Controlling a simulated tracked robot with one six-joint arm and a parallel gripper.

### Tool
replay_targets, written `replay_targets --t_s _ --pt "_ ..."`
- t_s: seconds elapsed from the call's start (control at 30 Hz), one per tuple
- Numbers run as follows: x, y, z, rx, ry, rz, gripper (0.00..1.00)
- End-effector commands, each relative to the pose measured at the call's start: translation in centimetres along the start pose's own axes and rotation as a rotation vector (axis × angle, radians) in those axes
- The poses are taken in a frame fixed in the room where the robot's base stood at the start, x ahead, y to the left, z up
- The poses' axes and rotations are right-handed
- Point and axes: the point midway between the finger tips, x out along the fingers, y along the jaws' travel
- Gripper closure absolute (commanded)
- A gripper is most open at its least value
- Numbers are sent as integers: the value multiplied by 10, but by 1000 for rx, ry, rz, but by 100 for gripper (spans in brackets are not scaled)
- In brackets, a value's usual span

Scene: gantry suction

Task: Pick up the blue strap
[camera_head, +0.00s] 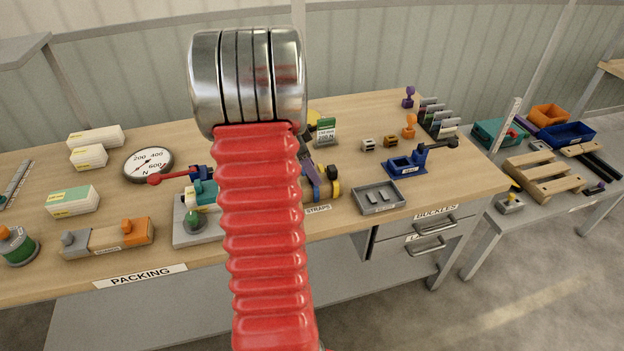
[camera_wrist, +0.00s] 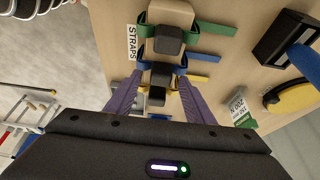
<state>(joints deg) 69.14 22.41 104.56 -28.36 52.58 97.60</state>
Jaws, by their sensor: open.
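The blue strap (camera_wrist: 202,58) lies on the bench by the STRAPS label in the wrist view, between a green strap (camera_wrist: 215,29) and a yellow strap (camera_wrist: 197,79). Its blue band wraps around a dark block, with a tail stretching right. My gripper (camera_wrist: 161,76) is open, its two purple fingers reaching toward the two sides of the blue strap. Contact cannot be told. In the head view my red arm hides most of the straps; a blue band (camera_head: 316,190) and part of a purple finger of my gripper (camera_head: 308,166) show beside it.
A grey tray (camera_head: 379,198) with small parts and a blue clamp-like tool (camera_head: 408,165) stand right of the straps. A dial gauge (camera_head: 148,164) and a red-handled device (camera_head: 180,176) stand to the left. A green-and-white card (camera_wrist: 238,107) stands near my right finger.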

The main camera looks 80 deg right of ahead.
Motion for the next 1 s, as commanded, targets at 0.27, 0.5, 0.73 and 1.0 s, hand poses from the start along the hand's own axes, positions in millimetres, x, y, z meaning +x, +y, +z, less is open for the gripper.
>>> replay_targets --t_s 0.27,0.5,0.73,1.0 --pt "0 0 0 -1 0 0 56" --pt "0 0 0 -1 0 0 73" --pt "0 0 0 -1 0 0 90" --pt "0 0 0 -1 0 0 97"
